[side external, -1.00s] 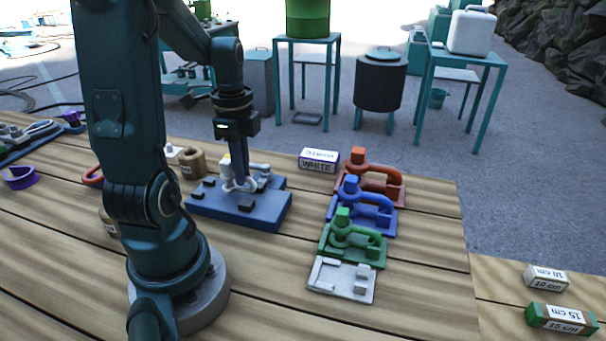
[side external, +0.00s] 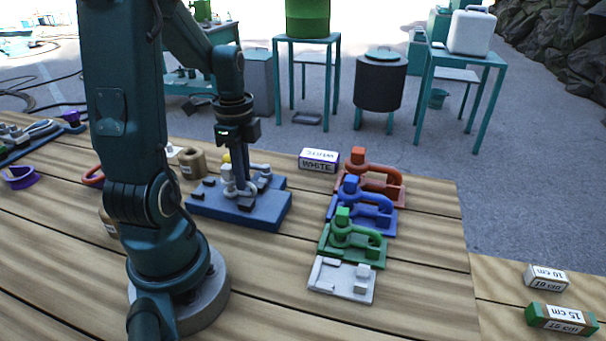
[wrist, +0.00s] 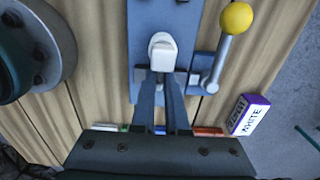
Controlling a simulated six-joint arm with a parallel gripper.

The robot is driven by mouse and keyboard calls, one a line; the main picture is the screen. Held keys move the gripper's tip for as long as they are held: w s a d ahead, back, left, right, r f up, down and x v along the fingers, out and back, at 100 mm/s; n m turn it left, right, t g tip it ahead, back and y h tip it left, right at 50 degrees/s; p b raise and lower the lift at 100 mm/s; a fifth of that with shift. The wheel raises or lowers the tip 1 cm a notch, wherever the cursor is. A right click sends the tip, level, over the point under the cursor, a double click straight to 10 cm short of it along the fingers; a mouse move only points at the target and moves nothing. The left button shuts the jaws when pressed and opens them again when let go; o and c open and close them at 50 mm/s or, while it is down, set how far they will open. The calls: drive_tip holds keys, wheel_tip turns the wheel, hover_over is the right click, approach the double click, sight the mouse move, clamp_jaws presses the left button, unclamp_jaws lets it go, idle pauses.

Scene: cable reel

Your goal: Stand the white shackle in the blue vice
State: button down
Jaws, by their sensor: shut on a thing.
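The blue vice (side external: 226,207) sits on the table beside my arm's base. In the wrist view its blue body (wrist: 143,18) lies under my gripper, and a grey lever with a yellow ball knob (wrist: 236,18) stands beside it. My gripper (wrist: 160,74) is over the vice with its fingers shut on the white shackle (wrist: 163,48), which shows end-on as a pale rounded block at the fingertips. In the side view my gripper (side external: 243,186) reaches down among the vice's parts, and the shackle there is hard to tell from them. Whether it touches the vice bed is hidden.
A box labelled WHITE (side external: 318,161) stands behind the vice. To the right, red (side external: 375,178), blue (side external: 367,207) and green (side external: 353,240) shackles sit on stands, with an empty white stand (side external: 343,280) in front. Brown cylinders (side external: 192,163) are behind left. The front table is clear.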

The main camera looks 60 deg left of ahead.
drive_tip(key=shift+f, duration=0.2)
drive_tip(key=c, duration=0.8)
unclamp_jaws()
drive_tip(key=shift+c, duration=0.2)
